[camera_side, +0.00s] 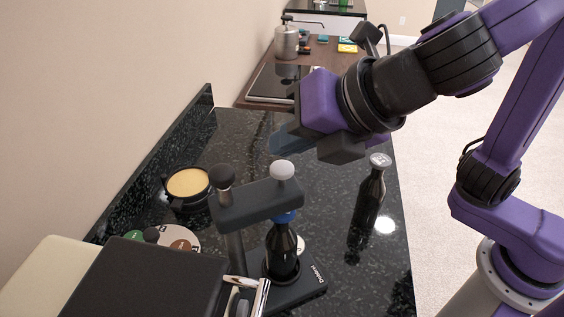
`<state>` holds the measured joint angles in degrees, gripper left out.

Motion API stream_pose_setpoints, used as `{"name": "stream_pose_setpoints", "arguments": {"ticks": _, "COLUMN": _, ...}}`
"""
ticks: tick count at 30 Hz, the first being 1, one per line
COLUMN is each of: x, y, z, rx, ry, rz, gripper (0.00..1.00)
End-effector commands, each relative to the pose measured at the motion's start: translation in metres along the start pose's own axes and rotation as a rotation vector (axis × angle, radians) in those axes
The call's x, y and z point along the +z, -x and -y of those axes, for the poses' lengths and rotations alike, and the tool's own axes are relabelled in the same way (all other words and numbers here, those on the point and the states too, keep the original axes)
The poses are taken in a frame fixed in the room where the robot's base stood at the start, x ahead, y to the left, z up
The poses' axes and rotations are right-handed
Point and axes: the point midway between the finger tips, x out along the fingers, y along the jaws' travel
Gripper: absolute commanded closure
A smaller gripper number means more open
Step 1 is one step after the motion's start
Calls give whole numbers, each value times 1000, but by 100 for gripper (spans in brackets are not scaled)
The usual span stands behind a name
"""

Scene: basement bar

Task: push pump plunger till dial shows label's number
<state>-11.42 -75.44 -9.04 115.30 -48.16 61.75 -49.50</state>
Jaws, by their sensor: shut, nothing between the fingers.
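My gripper (284,142) is shut and empty, its bluish fingers pointing left and down. In the picture its fingertips are just above a white knob (282,171); I cannot tell the gap in depth. The white knob, which looks like the pump plunger, stands on top of a dark bracket (258,203). A dark knob (223,176) sits at the bracket's left end. Under the bracket, a dark bottle (284,252) with a blue collar stands on a black base (300,290). I cannot make out a readable dial or a label's number.
A second dark bottle (368,200) stands to the right on the black counter (330,130). A black bowl with yellow contents (188,187) and round coasters (181,240) lie left. A dark box (150,280) fills the lower left. A metal canister (287,42) stands far back.

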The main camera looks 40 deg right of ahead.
Motion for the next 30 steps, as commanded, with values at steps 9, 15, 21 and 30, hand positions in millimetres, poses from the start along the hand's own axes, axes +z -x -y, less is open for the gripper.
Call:
{"name": "stream_pose_setpoints", "arguments": {"ticks": 9, "x": 0, "y": 0, "z": 0, "rx": 0, "ry": 0, "rz": 0, "gripper": 100}}
{"name": "stream_pose_setpoints", "arguments": {"ticks": 15, "x": 0, "y": 0, "z": 0, "rx": 0, "ry": 0, "rz": 0, "gripper": 100}}
{"name": "stream_pose_setpoints", "arguments": {"ticks": 21, "x": -2, "y": -2, "z": 1, "rx": 0, "ry": 1, "rz": 0, "gripper": 100}}
{"name": "stream_pose_setpoints", "arguments": {"ticks": 30, "x": -4, "y": -6, "z": 4, "rx": 0, "ry": 0, "rz": 0, "gripper": 100}}
